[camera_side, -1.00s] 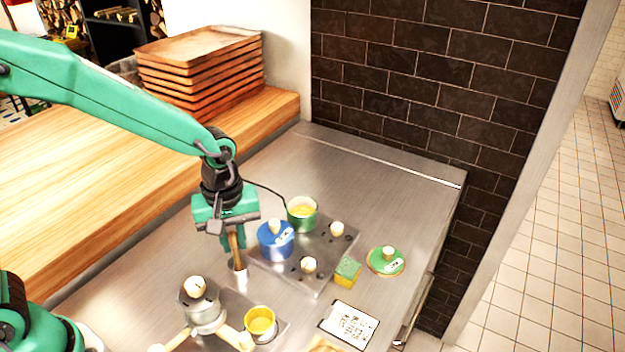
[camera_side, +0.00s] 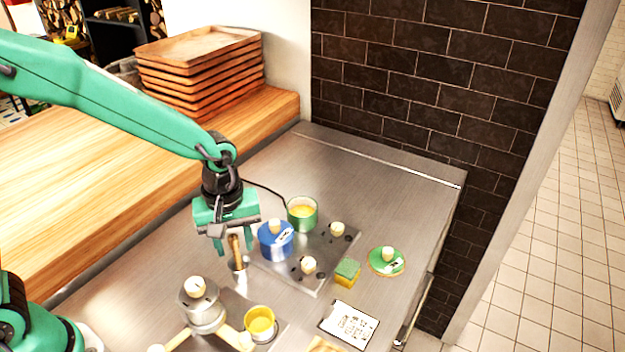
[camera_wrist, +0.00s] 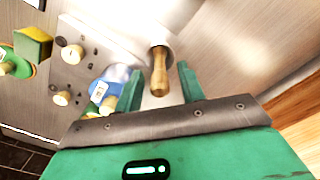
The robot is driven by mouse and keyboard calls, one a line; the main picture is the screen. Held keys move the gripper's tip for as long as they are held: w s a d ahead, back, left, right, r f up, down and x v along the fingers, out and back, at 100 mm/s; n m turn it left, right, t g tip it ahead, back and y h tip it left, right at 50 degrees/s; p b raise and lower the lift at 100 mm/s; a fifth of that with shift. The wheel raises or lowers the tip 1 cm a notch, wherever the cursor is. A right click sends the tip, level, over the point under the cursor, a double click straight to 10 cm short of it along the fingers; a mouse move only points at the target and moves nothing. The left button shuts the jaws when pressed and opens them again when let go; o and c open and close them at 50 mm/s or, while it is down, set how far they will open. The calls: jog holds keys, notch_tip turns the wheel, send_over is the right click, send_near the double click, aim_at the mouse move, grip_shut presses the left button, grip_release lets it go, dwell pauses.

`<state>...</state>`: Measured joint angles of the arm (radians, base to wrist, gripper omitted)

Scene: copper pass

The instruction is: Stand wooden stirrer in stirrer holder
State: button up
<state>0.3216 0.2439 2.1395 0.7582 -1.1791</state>
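The wooden stirrer (camera_side: 235,249) stands nearly upright with its lower end inside the stirrer holder (camera_side: 240,268), a small metallic cup on the steel counter. In the wrist view the stirrer (camera_wrist: 159,75) shows its rounded handle end between my fingers, with the pale holder (camera_wrist: 163,42) behind it. My gripper (camera_side: 234,246) is open around the stirrer's upper part. In the wrist view my gripper (camera_wrist: 160,92) shows a clear gap on both sides of the stirrer. The stirrer's lower end is hidden inside the holder.
A blue lidded pot (camera_side: 275,243) stands close to the right of my gripper, with a green pot (camera_side: 302,216) behind it. A silver pot (camera_side: 204,312) and yellow cup (camera_side: 260,324) are in front. A sponge (camera_side: 347,272) and green lid (camera_side: 386,264) lie right.

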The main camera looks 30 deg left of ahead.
notch_tip(320, 180, up, 12)
jog(key=shift+r, duration=0.15)
dwell(0.6)
dwell(0.5)
jog(key=s+a+r+m+t, duration=0.4)
jog(key=s+a+m+t, duration=0.1)
jog(key=s+a+m, duration=0.4)
jog(key=s+a, duration=0.2)
jog(key=s, duration=0.1)
jog(key=shift+s+a+m+t, duration=0.15)
jog(key=shift+a+m+t, duration=0.15)
jog(key=shift+m, duration=0.1)
